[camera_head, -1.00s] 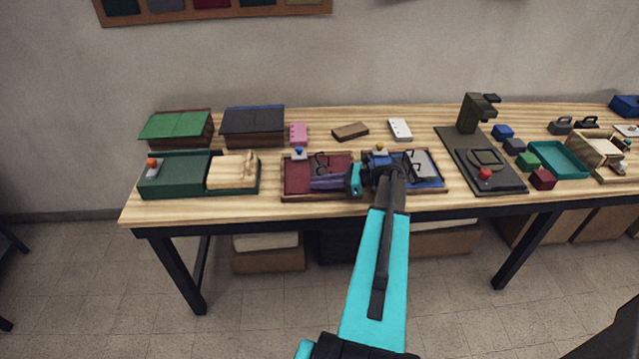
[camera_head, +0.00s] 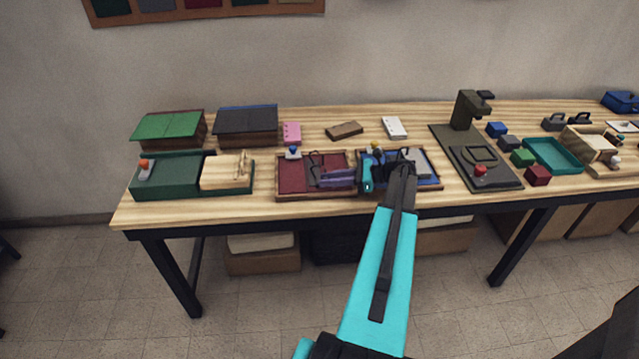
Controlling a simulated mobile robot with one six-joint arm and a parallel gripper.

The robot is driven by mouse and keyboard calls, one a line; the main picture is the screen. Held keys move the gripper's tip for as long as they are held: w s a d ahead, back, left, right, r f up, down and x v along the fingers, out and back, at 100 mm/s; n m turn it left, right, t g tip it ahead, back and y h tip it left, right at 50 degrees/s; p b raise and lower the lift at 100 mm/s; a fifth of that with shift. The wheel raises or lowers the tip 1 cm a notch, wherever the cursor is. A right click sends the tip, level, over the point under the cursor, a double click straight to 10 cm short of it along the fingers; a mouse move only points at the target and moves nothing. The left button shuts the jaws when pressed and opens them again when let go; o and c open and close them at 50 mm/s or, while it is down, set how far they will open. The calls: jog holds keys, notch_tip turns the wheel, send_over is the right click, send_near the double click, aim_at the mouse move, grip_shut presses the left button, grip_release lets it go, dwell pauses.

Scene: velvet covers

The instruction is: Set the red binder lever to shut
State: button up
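The red binder (camera_head: 296,178) lies open in a wooden-edged tray shape near the table's front edge, left of the blue binder (camera_head: 428,181). A blue-knobbed piece (camera_head: 293,153) stands at its back left edge. A thin dark lever-like part (camera_head: 313,166) shows over the red binder's middle; its exact position is too small to tell. My gripper (camera_head: 324,180) reaches in from the right, low over the red binder's right half, its purple fingers pointing left. It hides part of the binder and perhaps part of the lever. I cannot tell whether the fingers are apart or touch the lever.
My arm crosses the blue binder, which has a yellow knob (camera_head: 375,147). A green box (camera_head: 170,180) with an orange knob stands left. A dark press-like stand (camera_head: 470,115), small blocks and a teal tray (camera_head: 535,152) are right. Bare tabletop lies in front of the binders.

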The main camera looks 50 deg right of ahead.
jog(key=b+v, duration=0.1)
jog(key=v, duration=0.7)
jog(key=shift+s+d+r+b, duration=0.1)
jog(key=shift+s+d+b, duration=0.15)
jog(key=shift+b, duration=0.15)
jog(key=shift+o, duration=0.6)
jog(key=shift+a, duration=0.1)
